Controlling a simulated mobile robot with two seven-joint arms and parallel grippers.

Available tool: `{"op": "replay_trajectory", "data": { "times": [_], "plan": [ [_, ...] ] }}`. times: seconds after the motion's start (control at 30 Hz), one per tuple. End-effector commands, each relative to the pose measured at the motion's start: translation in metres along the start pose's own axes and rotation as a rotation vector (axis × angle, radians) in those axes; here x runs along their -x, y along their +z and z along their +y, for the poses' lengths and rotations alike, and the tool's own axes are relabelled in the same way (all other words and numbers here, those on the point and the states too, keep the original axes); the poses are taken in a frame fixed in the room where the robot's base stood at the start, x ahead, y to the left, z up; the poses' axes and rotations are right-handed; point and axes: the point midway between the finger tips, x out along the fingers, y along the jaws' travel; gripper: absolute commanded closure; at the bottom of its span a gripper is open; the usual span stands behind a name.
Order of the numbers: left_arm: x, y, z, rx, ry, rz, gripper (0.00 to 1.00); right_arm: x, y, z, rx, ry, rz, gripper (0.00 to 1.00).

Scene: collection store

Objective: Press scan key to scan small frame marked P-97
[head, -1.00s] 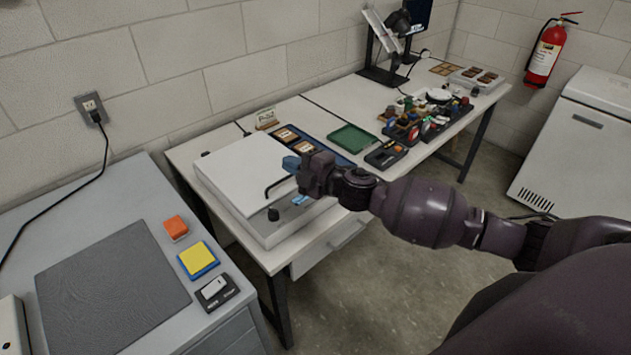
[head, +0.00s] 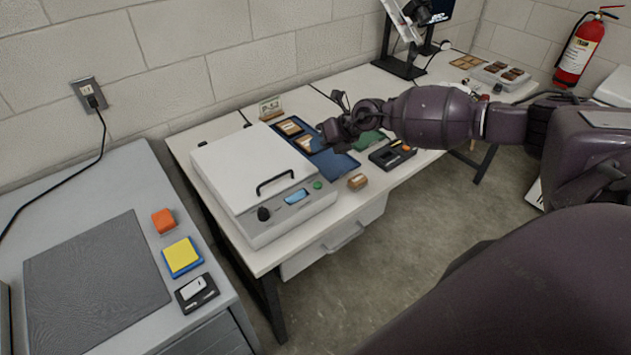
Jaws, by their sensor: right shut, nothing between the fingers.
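The scanner (head: 235,165) is a white box with its flat lid down and a black handle at the front. My right gripper (head: 326,132) is shut and empty, over the tray and apart from the green key. It hides part of the tray. My left gripper is not in view.
A small brown block (head: 357,181) sits on the table right of the scanner. A green tray (head: 370,143) and a dark tray (head: 392,154) lie farther right. A grey desk (head: 60,205) at left holds a mat, an orange block and a yellow pad.

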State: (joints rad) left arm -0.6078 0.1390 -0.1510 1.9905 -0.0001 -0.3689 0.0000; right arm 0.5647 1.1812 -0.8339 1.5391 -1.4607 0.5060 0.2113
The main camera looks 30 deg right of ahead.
Motion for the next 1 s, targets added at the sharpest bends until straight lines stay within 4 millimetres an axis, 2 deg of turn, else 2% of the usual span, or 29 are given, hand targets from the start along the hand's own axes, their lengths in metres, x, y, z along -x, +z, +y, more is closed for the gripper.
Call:
{"op": "replay_trajectory", "data": {
  "times": [0.13, 0.63, 0.77, 1.0],
  "plan": [
    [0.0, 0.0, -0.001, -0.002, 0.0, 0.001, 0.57, 0.0, -0.006, -0.001, -0.006, -0.012, 0.034, 1.0],
    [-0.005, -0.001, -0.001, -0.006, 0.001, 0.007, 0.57, -0.003, -0.008, -0.003, -0.014, -0.01, 0.034, 1.0],
    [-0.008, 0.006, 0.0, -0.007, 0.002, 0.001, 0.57, -0.009, -0.012, -0.007, -0.014, -0.01, 0.034, 1.0],
    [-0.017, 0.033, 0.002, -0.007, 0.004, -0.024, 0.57, -0.026, -0.027, -0.02, -0.015, -0.011, 0.038, 1.0]
  ]
}}
